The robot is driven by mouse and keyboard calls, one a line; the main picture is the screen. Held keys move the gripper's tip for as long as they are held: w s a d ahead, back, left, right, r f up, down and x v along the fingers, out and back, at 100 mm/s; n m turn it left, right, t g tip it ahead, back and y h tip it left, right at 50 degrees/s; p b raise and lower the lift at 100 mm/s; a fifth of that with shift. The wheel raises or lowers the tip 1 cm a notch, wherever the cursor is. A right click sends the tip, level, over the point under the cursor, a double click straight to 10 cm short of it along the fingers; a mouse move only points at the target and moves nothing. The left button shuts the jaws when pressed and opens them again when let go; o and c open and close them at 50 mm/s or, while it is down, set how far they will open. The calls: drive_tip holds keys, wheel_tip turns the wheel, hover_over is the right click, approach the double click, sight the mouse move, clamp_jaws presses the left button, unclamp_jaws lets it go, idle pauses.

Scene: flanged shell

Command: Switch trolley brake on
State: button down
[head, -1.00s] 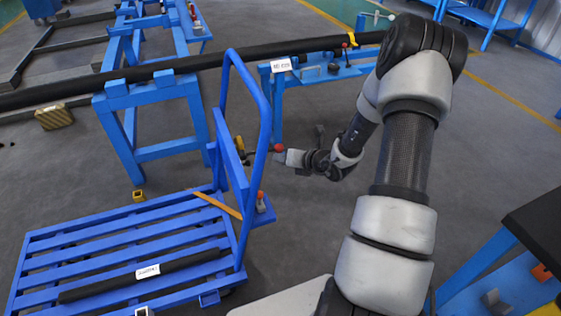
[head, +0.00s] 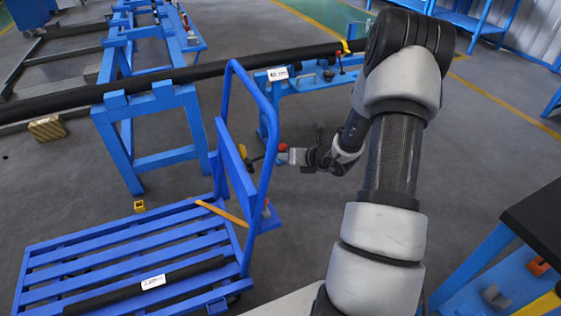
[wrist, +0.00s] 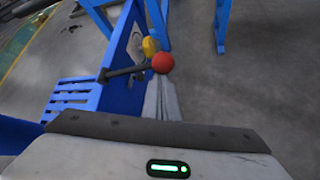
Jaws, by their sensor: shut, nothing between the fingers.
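The blue trolley (head: 262,95) stands at the left in the head view, with an upright push handle and a slatted deck. Its brake lever is a black rod ending in a red ball knob (head: 283,147), beside a yellow part (head: 243,151) on the trolley's upright panel. My gripper (head: 284,158) is shut and empty, its tip just below the knob. In the wrist view the knob (wrist: 163,63) lies just beyond the closed fingers (wrist: 160,92), with the rod running left to the blue panel. Whether the fingers touch the knob is unclear.
A dark bar (head: 150,297) with a white label lies on the trolley deck. A long black pipe (head: 215,68) rests on blue stands behind the trolley. A dark-topped blue table (head: 540,220) stands at the right. Grey floor is open behind my arm.

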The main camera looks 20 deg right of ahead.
drive_tip(key=r, duration=0.2)
drive_tip(key=r+p, duration=0.1)
drive_tip(key=shift+w+a+r, duration=0.1)
drive_tip(key=shift+a+r, duration=0.2)
drive_tip(key=shift+r, duration=0.05)
drive_tip(key=shift+a+r, duration=0.5)
drive_tip(key=shift+r, duration=0.35)
approach(284, 148)
drive_tip(key=s+a, duration=0.3)
drive_tip(key=a, duration=0.2)
drive_tip(key=shift+s+d, duration=0.1)
drive_tip(key=shift+d, duration=0.05)
drive_tip(key=shift+f, duration=0.1)
